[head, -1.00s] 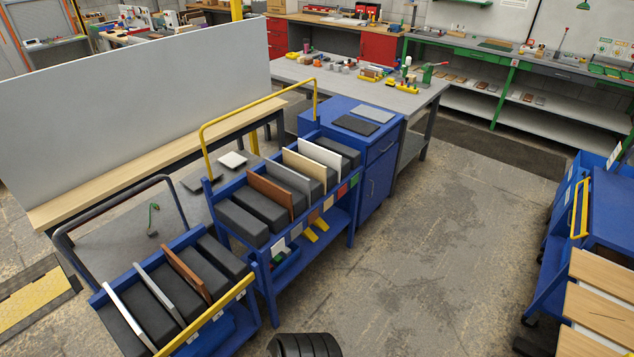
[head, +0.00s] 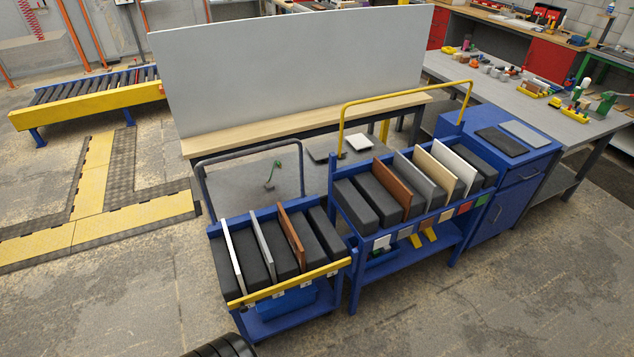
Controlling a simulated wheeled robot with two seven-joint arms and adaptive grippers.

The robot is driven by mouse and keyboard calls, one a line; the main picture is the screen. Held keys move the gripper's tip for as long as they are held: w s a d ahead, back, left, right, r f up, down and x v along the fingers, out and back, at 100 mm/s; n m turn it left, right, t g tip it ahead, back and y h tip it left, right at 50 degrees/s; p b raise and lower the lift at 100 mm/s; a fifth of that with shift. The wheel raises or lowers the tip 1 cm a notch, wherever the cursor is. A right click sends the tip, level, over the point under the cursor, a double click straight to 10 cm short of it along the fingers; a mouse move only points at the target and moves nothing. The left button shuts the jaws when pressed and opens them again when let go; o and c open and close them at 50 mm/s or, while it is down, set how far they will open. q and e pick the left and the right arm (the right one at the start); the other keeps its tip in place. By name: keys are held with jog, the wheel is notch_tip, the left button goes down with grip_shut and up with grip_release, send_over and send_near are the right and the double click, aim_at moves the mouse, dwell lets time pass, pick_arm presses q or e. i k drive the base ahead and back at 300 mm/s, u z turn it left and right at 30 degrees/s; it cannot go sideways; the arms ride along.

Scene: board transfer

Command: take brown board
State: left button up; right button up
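One brown board (head: 291,237) stands upright between dark foam blocks in the smaller blue cart (head: 342,268) at the front. Left of it in that cart are a grey board (head: 264,247) and a white board (head: 232,255). Another brown board (head: 392,186) stands upright in the larger blue cart (head: 356,262) behind, with grey, tan and white boards to its right. Neither of my grippers is in view. A black rounded part at the bottom edge seems to be mine.
A yellow rail (head: 290,283) runs along the small cart's front, and a dark handle rises at its back. A large grey panel (head: 300,65) stands behind the carts. A conveyor (head: 90,97) is far left. The floor in front and right of the carts is clear.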

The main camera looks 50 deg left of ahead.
aim_at(403, 195)
jog(key=u, duration=1.9)
jog(key=i, duration=1)
jog(key=z, duration=0.05)
